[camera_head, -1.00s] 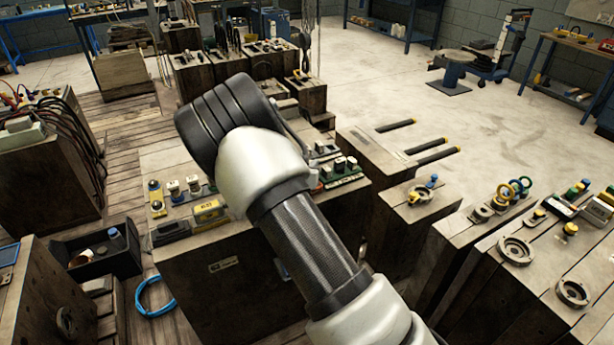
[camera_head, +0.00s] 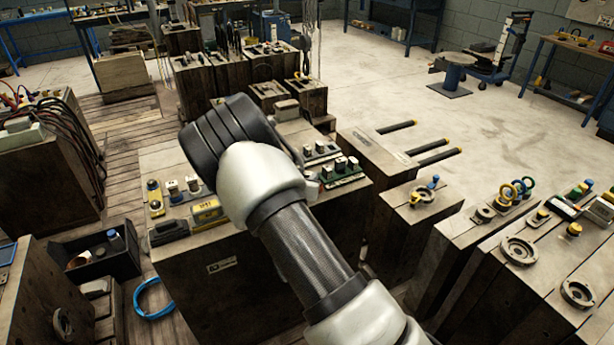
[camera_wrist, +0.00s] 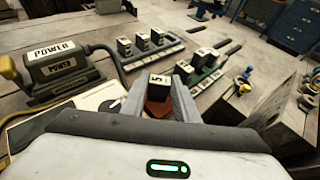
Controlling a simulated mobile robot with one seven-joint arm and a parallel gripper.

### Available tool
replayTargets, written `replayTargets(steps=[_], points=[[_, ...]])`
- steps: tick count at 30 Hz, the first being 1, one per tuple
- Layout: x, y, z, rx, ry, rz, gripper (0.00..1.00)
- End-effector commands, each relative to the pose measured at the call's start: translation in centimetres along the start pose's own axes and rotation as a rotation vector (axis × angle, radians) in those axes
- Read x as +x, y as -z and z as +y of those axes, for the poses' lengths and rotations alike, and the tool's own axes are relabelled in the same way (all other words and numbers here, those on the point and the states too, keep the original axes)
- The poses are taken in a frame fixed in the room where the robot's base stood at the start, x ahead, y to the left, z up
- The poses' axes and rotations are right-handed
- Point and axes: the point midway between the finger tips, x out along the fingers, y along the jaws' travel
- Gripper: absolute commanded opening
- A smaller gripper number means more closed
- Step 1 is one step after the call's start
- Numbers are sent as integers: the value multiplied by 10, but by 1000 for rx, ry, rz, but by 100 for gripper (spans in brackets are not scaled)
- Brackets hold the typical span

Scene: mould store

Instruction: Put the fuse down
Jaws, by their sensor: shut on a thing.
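In the wrist view my gripper (camera_wrist: 160,101) is shut on a small dark fuse (camera_wrist: 159,83) with a white label on top, its marking too small to read surely. A reddish-brown part shows below it between the fingers. Just beyond is a green board (camera_wrist: 206,82) carrying dark labelled blocks; it also shows in the head view (camera_head: 345,181). A grey strip (camera_wrist: 158,57) with several similar blocks lies behind, to the left. I cannot tell whether the fuse touches the surface below. In the head view my arm hides the gripper and fuse.
A dark device labelled POWER (camera_wrist: 62,73) stands left of my gripper. The wooden bench block (camera_head: 165,160) carries a yellow box (camera_head: 207,211) and small parts at its left. Neighbouring wooden blocks (camera_head: 405,210) hold rings and fittings on the right.

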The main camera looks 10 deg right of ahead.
Motion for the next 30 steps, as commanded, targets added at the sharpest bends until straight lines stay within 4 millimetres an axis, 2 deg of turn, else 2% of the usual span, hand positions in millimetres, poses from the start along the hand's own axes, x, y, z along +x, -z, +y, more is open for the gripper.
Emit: replayTargets(steps=[1,4,11,17,18,30], points=[[0,-1,0,0,0,0,31],[0,-1,0,0,0,0,46],[0,-1,0,0,0,0,46],[-9,-18,1,0,-1,0,46],[-16,-13,1,1,-1,1,46],[-102,-13,1,1,-2,0,46]])
